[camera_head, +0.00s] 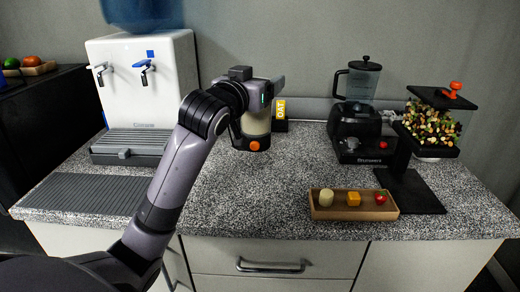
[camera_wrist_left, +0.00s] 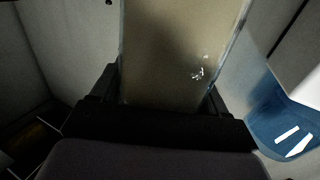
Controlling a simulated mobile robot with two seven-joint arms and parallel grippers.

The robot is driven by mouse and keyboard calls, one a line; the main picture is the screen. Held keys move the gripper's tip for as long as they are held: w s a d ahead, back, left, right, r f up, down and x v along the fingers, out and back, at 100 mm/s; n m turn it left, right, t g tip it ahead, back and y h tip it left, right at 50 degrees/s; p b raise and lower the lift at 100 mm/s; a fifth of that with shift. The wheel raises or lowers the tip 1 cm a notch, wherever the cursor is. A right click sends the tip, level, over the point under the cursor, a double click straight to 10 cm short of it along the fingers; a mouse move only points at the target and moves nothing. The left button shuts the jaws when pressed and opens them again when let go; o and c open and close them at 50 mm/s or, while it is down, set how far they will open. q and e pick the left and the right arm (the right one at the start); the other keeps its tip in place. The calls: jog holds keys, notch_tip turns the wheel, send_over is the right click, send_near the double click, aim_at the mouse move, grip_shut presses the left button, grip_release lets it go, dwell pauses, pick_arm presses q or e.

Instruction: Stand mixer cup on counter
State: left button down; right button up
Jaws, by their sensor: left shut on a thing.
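The mixer cup (camera_head: 256,122) is a clear vessel with beige contents, a dark base and an orange round part low on its front. It is upright at the back of the speckled counter (camera_head: 250,190), between the water dispenser and the blender. I cannot tell whether its base touches the counter. My left gripper (camera_head: 257,102) is shut on the cup's upper part, partly hiding it. In the left wrist view the beige cup (camera_wrist_left: 180,55) fills the space between the dark fingers (camera_wrist_left: 160,105). My right gripper is not in view.
A white water dispenser (camera_head: 140,85) stands left, with a grey ribbed mat (camera_head: 80,194) before it. A yellow-labelled box (camera_head: 281,115) is just right of the cup. The middle counter is clear.

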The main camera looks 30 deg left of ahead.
aim_at(259, 142)
pick_arm(q)
notch_tip(259, 142, down, 14)
jog(key=shift+r+b, duration=0.1)
jog(key=shift+b, duration=0.8)
grip_release()
jog(key=shift+f, duration=0.3)
jog(key=shift+r, duration=0.1)
jog(key=shift+s, duration=0.15)
jog(key=s+d, duration=0.2)
jog(key=s, duration=0.9)
jog(key=shift+s+b, duration=0.3)
jog(key=shift+b, duration=0.05)
